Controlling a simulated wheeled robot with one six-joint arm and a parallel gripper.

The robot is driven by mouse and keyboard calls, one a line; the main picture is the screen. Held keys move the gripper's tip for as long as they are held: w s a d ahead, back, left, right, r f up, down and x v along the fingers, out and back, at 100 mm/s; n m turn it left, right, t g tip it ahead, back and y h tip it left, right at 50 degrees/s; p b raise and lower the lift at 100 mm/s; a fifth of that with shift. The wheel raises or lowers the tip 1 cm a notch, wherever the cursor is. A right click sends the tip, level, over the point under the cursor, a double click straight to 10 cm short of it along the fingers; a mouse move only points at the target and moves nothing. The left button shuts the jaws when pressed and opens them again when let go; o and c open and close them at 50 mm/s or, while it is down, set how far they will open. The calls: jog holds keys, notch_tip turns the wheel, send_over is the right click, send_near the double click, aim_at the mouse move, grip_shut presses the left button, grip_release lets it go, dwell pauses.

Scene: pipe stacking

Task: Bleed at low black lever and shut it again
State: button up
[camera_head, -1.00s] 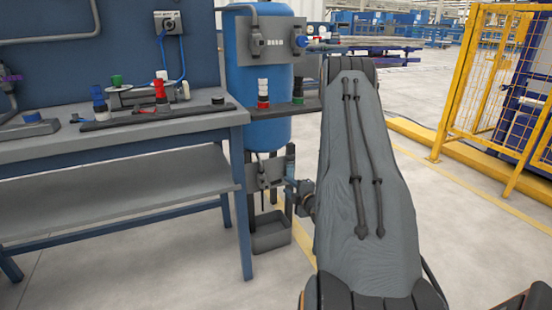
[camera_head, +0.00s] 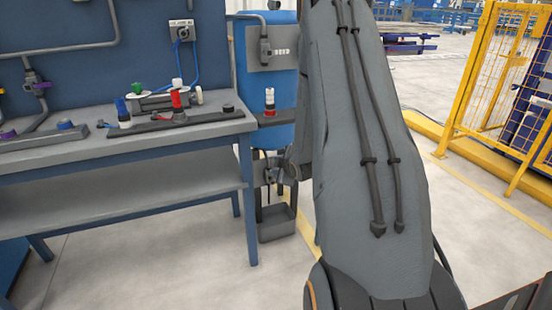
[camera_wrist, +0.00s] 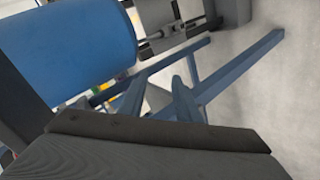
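The blue tank (camera_head: 282,135) stands right of the bench, partly hidden by my arm. Low under it is a small grey valve plate (camera_head: 268,173) with dark fittings; the black lever cannot be made out clearly there. A grey drip tray (camera_head: 276,225) stands on the floor below. My wrist end shows just right of the plate in the head view, mostly behind my arm.
A bench (camera_head: 190,130) at left carries red, blue and green fittings. A red-and-white fitting (camera_head: 270,100) is on a dark shelf before the tank. A yellow fence (camera_head: 478,90) stands at right. The floor between tank and fence is clear.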

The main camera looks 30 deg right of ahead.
jog(key=shift+s+a+r+m+g+p, duration=0.2)
jog(key=shift+a+r+p, duration=0.1)
jog(key=shift+a+r, duration=0.25)
jog(key=shift+s+a+r+m+g+p, duration=0.1)
jog(key=shift+s+a+r+p, duration=0.1)
jog(key=shift+a+r+p, duration=0.3)
jog(key=shift+d+r, duration=0.1)
jog(key=shift+r, duration=0.05)
